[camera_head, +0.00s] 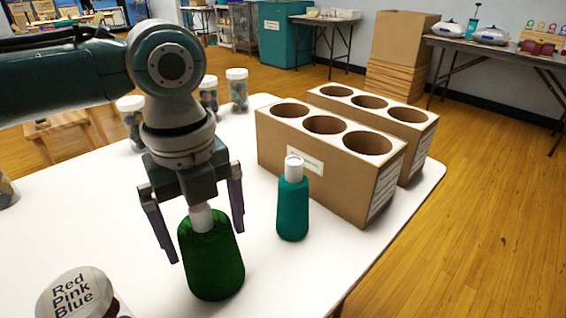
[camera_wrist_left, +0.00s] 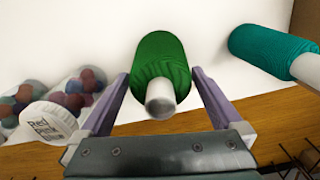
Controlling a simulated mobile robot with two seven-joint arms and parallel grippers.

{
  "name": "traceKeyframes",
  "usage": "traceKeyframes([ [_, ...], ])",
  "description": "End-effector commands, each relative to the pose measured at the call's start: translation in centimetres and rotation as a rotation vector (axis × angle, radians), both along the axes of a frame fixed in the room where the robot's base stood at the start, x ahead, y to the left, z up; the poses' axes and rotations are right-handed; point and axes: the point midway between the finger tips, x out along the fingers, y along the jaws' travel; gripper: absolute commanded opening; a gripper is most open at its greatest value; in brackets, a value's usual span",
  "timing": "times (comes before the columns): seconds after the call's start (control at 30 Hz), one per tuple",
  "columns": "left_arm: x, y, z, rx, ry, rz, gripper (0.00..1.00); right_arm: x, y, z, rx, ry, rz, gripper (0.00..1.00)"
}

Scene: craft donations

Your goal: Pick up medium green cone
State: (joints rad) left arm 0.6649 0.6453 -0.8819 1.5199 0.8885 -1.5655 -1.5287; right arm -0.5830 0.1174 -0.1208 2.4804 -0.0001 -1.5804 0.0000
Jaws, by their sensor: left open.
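The green cone (camera_head: 212,262) of thread stands upright on the white table, with a pale tip at its top. My left gripper (camera_head: 205,233) is open above it, pointing down, with one finger on each side of the cone's top. In the left wrist view the green cone (camera_wrist_left: 162,64) lies between the two fingers of the gripper (camera_wrist_left: 160,88), its pale tip toward the palm. I see no clear contact between the fingers and the cone. A smaller teal cone (camera_head: 292,207) stands to its right, and it also shows in the left wrist view (camera_wrist_left: 268,47).
Two cardboard boxes with round holes, a near one (camera_head: 345,180) and a far one (camera_head: 425,135), stand behind the teal cone. A jar lid labelled Red Pink Blue (camera_head: 75,295) is at the front left. Several jars (camera_head: 237,92) stand behind my arm. The table's right edge is close.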

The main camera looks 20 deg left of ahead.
Motion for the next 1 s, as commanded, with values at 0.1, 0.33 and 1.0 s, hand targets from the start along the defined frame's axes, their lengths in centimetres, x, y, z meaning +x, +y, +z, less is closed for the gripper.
traceKeyframes([
  [0.1,-0.01,-0.01,0.05,0.0,0.0,0.0,0.99,0.06,-0.01,0.06,0.0,-0.002,0.0,0.5],
  [0.33,-0.01,0.0,0.06,0.0,0.0,0.0,0.73,0.1,-0.02,0.07,-0.001,-0.002,0.0,0.5],
  [1.0,0.01,-0.01,0.1,0.0,0.0,0.0,0.0,0.13,-0.16,0.08,-0.006,-0.003,0.002,0.5],
])
